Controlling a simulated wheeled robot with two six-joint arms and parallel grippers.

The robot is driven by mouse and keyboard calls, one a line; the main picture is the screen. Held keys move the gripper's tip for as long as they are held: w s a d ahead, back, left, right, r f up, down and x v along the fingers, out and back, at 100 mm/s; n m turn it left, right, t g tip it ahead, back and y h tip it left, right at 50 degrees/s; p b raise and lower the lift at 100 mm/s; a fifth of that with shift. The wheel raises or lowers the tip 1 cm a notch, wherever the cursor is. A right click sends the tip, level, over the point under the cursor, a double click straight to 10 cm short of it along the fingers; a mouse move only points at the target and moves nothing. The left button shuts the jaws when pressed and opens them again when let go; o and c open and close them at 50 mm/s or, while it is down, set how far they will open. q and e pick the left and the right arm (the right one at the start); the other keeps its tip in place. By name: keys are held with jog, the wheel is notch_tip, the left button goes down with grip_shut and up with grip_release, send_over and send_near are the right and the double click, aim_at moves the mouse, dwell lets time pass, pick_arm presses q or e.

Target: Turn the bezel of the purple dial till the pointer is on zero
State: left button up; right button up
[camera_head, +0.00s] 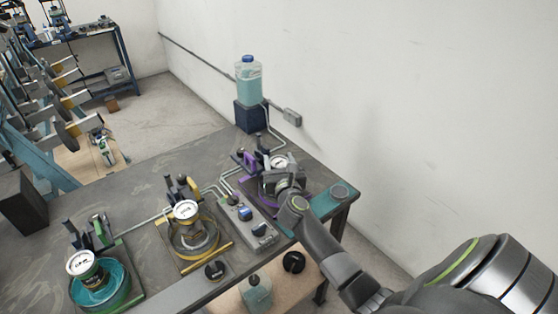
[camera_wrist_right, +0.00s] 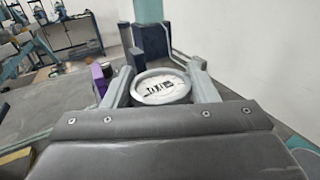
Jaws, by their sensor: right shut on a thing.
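The purple dial (camera_head: 280,162) stands on the purple fixture at the right end of the bench. In the right wrist view its round white face and grey bezel (camera_wrist_right: 160,87) sit between the two fingers. My right gripper (camera_head: 284,172) reaches in from the lower right and is shut on the bezel, with one finger on each side (camera_wrist_right: 161,80). The face carries dark marks, but I cannot tell where the pointer stands. The purple lever clamp (camera_head: 248,161) is beside the dial on its left. My left gripper is not in view.
A yellow fixture with a dial (camera_head: 185,211) and a teal-green one with a dial (camera_head: 81,263) stand further left. A bottle of blue liquid (camera_head: 248,82) stands behind, near the wall.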

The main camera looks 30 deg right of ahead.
jog(key=o, duration=1)
jog(key=shift+s, duration=0.1)
jog(key=b+v, duration=0.1)
jog(key=v, duration=1.6)
jog(key=shift+s+a, duration=0.1)
jog(key=shift+a, duration=0.05)
